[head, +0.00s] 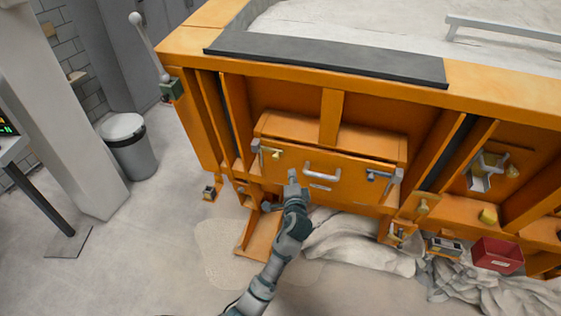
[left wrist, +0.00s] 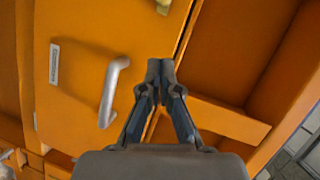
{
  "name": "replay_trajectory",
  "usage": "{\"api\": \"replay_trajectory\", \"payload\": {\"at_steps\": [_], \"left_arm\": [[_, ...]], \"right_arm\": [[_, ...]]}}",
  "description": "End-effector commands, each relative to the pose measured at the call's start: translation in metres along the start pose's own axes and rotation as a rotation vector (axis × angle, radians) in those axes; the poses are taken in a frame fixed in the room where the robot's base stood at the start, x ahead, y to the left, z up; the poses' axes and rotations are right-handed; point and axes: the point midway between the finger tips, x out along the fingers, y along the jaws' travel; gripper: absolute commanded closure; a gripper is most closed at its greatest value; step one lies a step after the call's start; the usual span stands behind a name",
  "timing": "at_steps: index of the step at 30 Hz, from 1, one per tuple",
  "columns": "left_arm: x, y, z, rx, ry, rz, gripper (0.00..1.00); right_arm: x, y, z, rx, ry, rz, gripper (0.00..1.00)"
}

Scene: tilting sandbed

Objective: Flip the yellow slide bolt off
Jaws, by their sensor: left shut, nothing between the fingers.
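A yellow slide bolt (head: 275,153) sits at the upper left of the orange drawer front, beside a grey metal bracket (head: 256,147). Part of a yellow piece, perhaps this bolt, shows at the top edge of the left wrist view (left wrist: 163,6). My left gripper (head: 292,174) is just below and right of the bolt, apart from it, in front of the drawer. Its fingertips meet in the left wrist view (left wrist: 160,68), with nothing between them. My right gripper is in neither view.
A grey drawer handle (head: 322,170) is just right of my left gripper. A second latch (head: 378,176) sits at the drawer's right. A red bin (head: 497,255) and crumpled cloth (head: 360,240) lie on the floor. Open floor lies at the left.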

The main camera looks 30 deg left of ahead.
Motion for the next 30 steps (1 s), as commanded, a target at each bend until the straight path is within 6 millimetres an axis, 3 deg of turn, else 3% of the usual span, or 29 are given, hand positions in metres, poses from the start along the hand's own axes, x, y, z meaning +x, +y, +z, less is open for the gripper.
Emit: {"api": "replay_trajectory", "payload": {"at_steps": [12,19,30], "left_arm": [[0.087,-0.002,0.0,0.0,-0.001,0.0,1.0],[0.092,-0.001,0.034,0.0,0.0,0.001,1.0],[0.092,0.001,0.038,0.001,0.001,0.001,1.0]], "right_arm": [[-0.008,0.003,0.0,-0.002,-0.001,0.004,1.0],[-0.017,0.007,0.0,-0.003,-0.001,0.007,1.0],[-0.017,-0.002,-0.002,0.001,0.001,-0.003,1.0]]}}
